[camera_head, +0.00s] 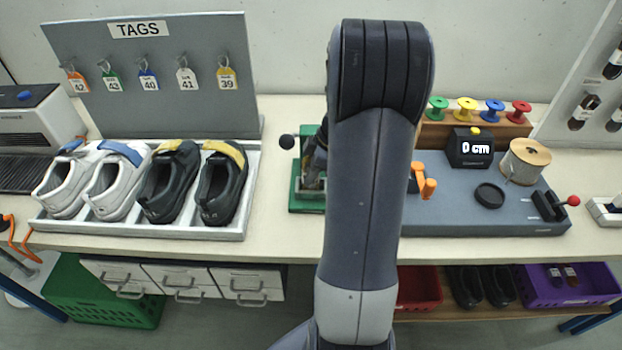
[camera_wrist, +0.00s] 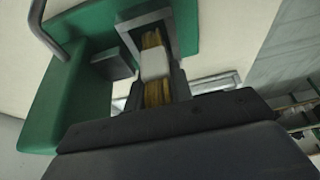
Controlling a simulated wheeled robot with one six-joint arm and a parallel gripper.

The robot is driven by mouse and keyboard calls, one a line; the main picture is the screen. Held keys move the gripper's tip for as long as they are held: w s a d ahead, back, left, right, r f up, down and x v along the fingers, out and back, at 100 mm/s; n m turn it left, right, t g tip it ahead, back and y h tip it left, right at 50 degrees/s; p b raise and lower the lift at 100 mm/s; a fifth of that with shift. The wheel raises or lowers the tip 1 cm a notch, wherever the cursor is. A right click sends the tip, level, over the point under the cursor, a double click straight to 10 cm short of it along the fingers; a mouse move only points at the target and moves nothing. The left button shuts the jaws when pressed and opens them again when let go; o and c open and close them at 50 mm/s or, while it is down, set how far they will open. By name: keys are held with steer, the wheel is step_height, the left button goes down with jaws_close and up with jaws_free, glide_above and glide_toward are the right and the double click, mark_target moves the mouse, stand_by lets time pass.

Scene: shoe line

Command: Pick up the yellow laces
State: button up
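The yellow laces (camera_wrist: 153,93) are a small bundle with a white band (camera_wrist: 155,64) around the middle. In the wrist view their far end lies in the grey metal slot of a green device (camera_wrist: 78,72). My gripper (camera_wrist: 156,90) has one dark finger on each side of the bundle, close against it with no clear gap. In the head view the green device (camera_head: 307,196) stands on the bench left of my arm. My gripper (camera_head: 314,172) is over it there, and the laces cannot be made out.
A white tray (camera_head: 140,230) with shoes is on the left. On the right stand a grey station (camera_head: 470,217) with a "0 cm" display (camera_head: 471,148), a cord spool (camera_head: 525,160) and coloured reels. A black ball knob (camera_head: 287,141) is beside my gripper.

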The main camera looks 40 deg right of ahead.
jaws_close()
steer(key=shift+r, duration=0.1)
